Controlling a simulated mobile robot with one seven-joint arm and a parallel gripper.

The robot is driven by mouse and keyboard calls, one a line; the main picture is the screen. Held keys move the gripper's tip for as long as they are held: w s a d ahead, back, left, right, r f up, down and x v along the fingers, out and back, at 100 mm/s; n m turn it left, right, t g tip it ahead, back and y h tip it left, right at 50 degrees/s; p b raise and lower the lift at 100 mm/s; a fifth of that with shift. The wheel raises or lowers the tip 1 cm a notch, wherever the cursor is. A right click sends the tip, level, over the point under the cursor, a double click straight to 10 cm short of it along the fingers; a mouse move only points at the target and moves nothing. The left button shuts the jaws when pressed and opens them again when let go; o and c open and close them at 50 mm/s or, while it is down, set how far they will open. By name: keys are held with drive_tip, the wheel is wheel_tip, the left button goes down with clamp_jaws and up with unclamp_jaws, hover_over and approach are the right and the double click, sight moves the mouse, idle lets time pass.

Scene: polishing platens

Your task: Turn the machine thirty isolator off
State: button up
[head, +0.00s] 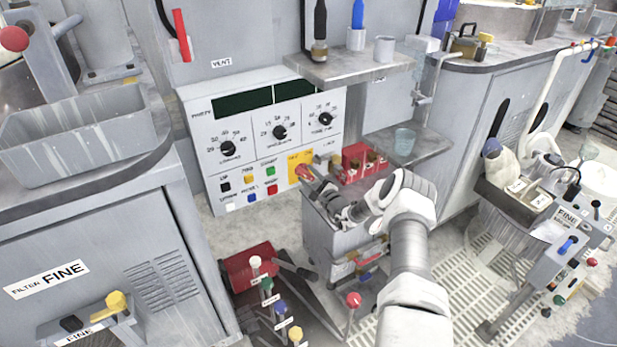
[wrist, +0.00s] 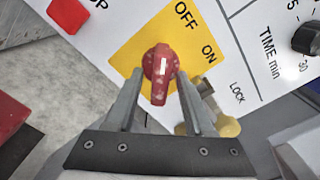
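The isolator is a red rotary knob (wrist: 158,72) on a yellow plate (wrist: 128,48) printed OFF and ON. A pale line runs along the knob's grip, which points down in the wrist view, between my fingers; I cannot tell which label it is set to. The plate (head: 293,158) also shows at the lower right of the control panel (head: 262,110) in the head view. My gripper (wrist: 160,82) is open, with one finger on each side of the knob and gaps visible. No machine number is readable here.
A brass-coloured padlock-like piece (wrist: 222,124) sits right of the knob, by the right finger, near the LOCK label. A red button (wrist: 68,14) is at upper left. Red blocks (head: 360,160) stand on the grey cart by my arm. A shelf (head: 350,66) juts out above.

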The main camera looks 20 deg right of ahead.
drive_tip(key=shift+s, duration=0.1)
drive_tip(key=s+d+p, duration=0.3)
drive_tip(key=s+p, duration=0.1)
drive_tip(key=s, duration=1.3)
drive_tip(key=shift+d+p, duration=0.15)
drive_tip(key=shift+p, duration=0.15)
